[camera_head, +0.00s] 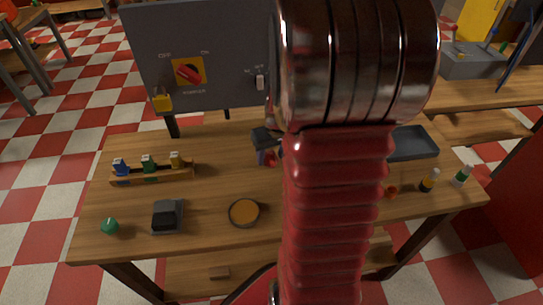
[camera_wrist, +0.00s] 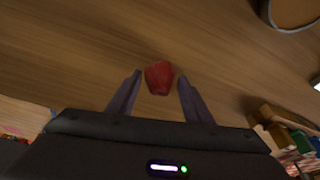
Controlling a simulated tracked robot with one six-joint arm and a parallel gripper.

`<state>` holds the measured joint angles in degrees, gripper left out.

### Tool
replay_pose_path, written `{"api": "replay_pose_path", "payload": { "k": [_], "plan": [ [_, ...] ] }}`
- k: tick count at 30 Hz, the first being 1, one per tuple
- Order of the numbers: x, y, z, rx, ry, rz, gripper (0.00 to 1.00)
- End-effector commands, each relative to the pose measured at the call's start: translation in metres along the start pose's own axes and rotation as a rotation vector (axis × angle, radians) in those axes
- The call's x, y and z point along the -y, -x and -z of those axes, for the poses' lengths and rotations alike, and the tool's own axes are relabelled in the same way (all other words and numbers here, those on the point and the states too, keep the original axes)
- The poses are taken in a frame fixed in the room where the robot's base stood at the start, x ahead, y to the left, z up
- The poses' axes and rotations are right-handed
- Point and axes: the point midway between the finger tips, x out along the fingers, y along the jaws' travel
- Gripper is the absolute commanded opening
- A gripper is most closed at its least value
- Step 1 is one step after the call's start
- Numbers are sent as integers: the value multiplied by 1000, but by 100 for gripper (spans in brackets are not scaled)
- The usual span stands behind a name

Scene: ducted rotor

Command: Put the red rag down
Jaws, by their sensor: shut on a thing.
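The red rag (camera_wrist: 158,78) shows as a small crumpled bundle between the fingertips of my gripper (camera_wrist: 159,82) in the wrist view. My gripper is shut on it, with wood tabletop behind. In the head view my gripper (camera_head: 268,152) is over the middle of the wooden table (camera_head: 220,165), partly hidden by my arm. A little red of the rag (camera_head: 279,156) shows beside it. I cannot tell whether the rag touches the tabletop.
A rack (camera_head: 152,174) with several coloured pieces stands left. A black block (camera_head: 168,216), a green piece (camera_head: 110,226) and a round orange-topped dish (camera_head: 244,212) lie nearer the front. A grey tray (camera_head: 412,143) and bottles (camera_head: 428,181) are right. A grey switch panel (camera_head: 225,75) stands behind.

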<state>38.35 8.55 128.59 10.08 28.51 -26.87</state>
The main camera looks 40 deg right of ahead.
Motion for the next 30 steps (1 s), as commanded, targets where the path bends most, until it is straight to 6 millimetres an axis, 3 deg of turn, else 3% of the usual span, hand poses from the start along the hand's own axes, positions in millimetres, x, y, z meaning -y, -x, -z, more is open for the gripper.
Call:
{"api": "replay_pose_path", "payload": {
  "k": [13, 14, 15, 21, 30],
  "plan": [
    [0, -8, -3, 0, 0, -1, 22],
    [-1, -8, -2, 0, 0, -1, 48],
    [-1, -8, -2, 0, 0, -1, 51],
    [-1, -8, -2, 0, 0, -1, 65],
    [-1, -6, -2, 0, 0, -1, 65]
  ]
}}
